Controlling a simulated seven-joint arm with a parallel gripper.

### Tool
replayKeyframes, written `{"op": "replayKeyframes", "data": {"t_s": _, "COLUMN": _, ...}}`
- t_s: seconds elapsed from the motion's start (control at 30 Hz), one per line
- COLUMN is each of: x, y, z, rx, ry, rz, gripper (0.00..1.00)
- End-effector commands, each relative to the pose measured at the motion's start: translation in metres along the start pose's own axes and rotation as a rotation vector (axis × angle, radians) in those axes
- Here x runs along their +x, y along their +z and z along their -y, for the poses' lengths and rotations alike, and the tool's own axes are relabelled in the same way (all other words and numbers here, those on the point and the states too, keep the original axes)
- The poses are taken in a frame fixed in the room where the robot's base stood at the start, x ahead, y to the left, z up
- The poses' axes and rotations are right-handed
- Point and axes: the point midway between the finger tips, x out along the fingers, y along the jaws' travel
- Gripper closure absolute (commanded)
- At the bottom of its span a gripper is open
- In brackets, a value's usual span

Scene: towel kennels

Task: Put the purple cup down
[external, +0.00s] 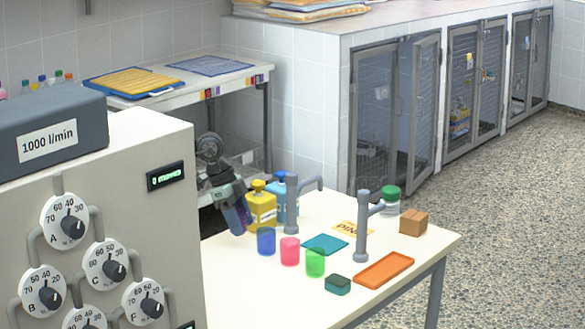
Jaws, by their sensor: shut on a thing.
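My gripper (227,189) is at the left part of the white table, by its back left edge. It is shut on the purple cup (238,217), which is dark and translucent and hangs tilted below the fingers. The cup appears to be above or just off the table's left edge; its exact height is hard to tell. A blue cup (266,241), a pink cup (290,251) and a green cup (315,262) stand upright in a row to its right.
A yellow bottle (262,209) and a blue bottle (275,186) stand close right of my gripper. Grey posts (292,207) (362,235) rise from the table. A teal mat (325,245), teal box (338,285), orange tray (384,270) and brown block (412,223) lie farther right.

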Motion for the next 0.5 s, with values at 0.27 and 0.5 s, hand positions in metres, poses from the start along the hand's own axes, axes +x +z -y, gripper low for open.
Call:
{"op": "replayKeyframes", "data": {"t_s": 0.27, "x": -0.041, "y": -0.018, "z": 0.000, "rx": 0.001, "ry": -0.001, "rz": -0.002, "gripper": 0.72}}
{"op": "replayKeyframes", "data": {"t_s": 0.5, "x": -0.057, "y": -0.027, "z": -0.006, "rx": 0.008, "ry": 0.003, "rz": -0.001, "gripper": 0.72}}
